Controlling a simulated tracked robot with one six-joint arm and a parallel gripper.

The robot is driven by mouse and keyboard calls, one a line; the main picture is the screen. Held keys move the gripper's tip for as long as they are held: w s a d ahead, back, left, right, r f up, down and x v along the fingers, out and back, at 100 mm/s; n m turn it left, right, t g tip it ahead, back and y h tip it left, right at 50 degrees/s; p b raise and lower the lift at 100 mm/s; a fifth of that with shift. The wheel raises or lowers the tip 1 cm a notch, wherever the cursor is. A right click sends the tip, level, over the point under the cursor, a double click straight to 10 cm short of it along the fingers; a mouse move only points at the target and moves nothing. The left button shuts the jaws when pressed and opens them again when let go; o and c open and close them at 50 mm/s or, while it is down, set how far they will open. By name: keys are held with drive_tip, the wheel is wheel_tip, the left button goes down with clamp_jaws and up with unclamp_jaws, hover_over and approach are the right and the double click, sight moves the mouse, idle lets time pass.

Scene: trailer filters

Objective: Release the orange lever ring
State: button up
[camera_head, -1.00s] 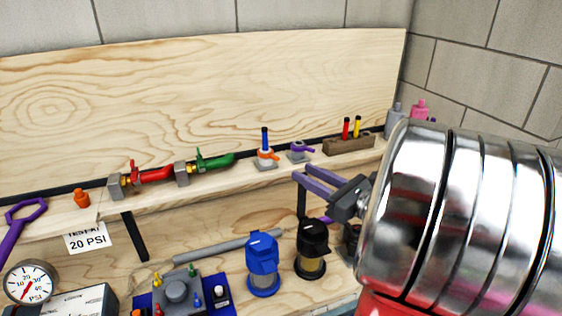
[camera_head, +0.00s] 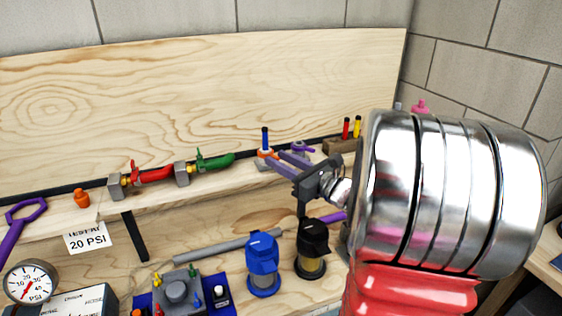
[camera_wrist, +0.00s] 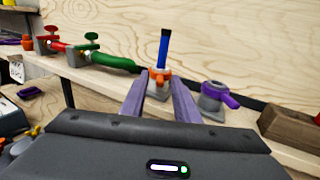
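The orange lever ring (camera_wrist: 160,73) sits on a grey base on the upper shelf, with a blue pin standing upright in it. In the head view the ring (camera_head: 265,153) is partly hidden by my gripper. My gripper (camera_head: 279,159) has two purple fingers and reaches toward the ring from the right. In the wrist view the fingers (camera_wrist: 159,88) are spread, with the ring and its base showing between and beyond their tips. Nothing is seen gripped. I cannot tell whether the fingertips touch the ring.
A purple lever ring (camera_wrist: 215,90) on its own base stands just right of the orange one. A wooden block (camera_wrist: 289,125) is farther right. Red (camera_head: 152,174) and green (camera_head: 214,161) valves are on the left. Blue (camera_head: 263,264) and black (camera_head: 311,248) filters stand below the shelf.

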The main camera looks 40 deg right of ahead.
drive_tip(key=shift+c, duration=0.7)
clamp_jaws()
drive_tip(key=shift+d+y, duration=0.15)
drive_tip(key=shift+y, duration=0.15)
drive_tip(key=shift+w+d+n+g+y, duration=0.1)
drive_tip(key=shift+d+n+g+y, duration=0.2)
drive_tip(key=shift+n+y, duration=0.4)
drive_tip(key=shift+w+d+n+g+y, duration=0.1)
drive_tip(key=shift+d+n+g+y, duration=0.15)
drive_tip(key=shift+n+y, duration=0.4)
drive_tip(key=shift+o, duration=0.7)
unclamp_jaws()
